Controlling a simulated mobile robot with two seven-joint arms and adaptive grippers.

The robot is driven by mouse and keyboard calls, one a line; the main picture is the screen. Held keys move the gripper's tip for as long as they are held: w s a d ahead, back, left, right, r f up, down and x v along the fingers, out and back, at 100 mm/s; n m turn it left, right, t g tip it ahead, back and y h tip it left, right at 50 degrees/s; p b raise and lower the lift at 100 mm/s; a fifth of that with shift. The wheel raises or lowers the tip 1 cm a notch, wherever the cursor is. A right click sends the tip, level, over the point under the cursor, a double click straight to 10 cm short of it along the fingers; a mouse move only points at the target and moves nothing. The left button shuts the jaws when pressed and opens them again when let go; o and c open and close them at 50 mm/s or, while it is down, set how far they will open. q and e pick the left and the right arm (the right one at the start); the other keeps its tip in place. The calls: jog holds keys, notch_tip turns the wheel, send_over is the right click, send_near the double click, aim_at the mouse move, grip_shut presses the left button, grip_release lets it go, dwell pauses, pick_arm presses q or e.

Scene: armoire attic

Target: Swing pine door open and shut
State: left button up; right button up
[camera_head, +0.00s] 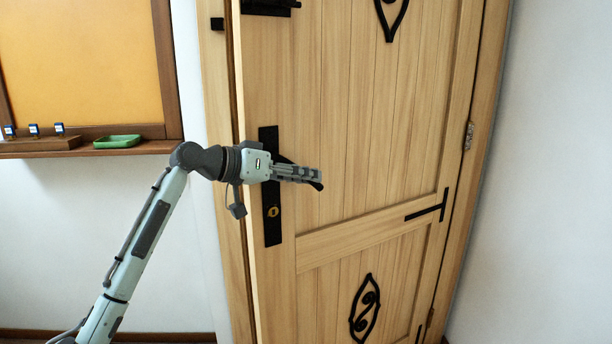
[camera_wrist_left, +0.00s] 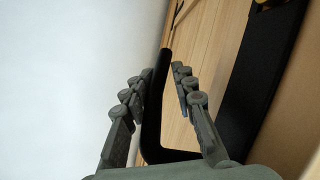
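The pine door (camera_head: 345,120) stands in its wooden frame, hinged on the right. A dark gap and a strip of its left edge show beside the frame, so it looks slightly ajar. Its black lever handle (camera_head: 316,185) sits on a black plate (camera_head: 271,230) with a brass keyhole. My left gripper (camera_head: 308,173) is at the lever and partly hides it. In the left wrist view, the black handle (camera_wrist_left: 152,110) runs between the two open fingers (camera_wrist_left: 158,78), nearer the left one, with space beside the right one. My right gripper is not in view.
A black bolt (camera_head: 268,6) is high on the door, with its catch (camera_head: 217,23) on the frame. A wooden ledge (camera_head: 60,151) with a green tray (camera_head: 117,141) and small blue items is on the left wall. A white wall (camera_head: 560,180) is close on the right.

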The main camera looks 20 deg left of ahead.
pick_arm(q)
jog(key=shift+o, duration=1.1)
jog(key=shift+w+d+f, duration=0.1)
jog(key=shift+d+f, duration=0.1)
jog(key=shift+f, duration=0.1)
jog(key=shift+r, duration=0.1)
jog(key=shift+a+r, duration=0.1)
jog(key=shift+a, duration=0.1)
jog(key=v, duration=1.1)
jog(key=shift+s+a, duration=0.15)
jog(key=shift+s, duration=0.25)
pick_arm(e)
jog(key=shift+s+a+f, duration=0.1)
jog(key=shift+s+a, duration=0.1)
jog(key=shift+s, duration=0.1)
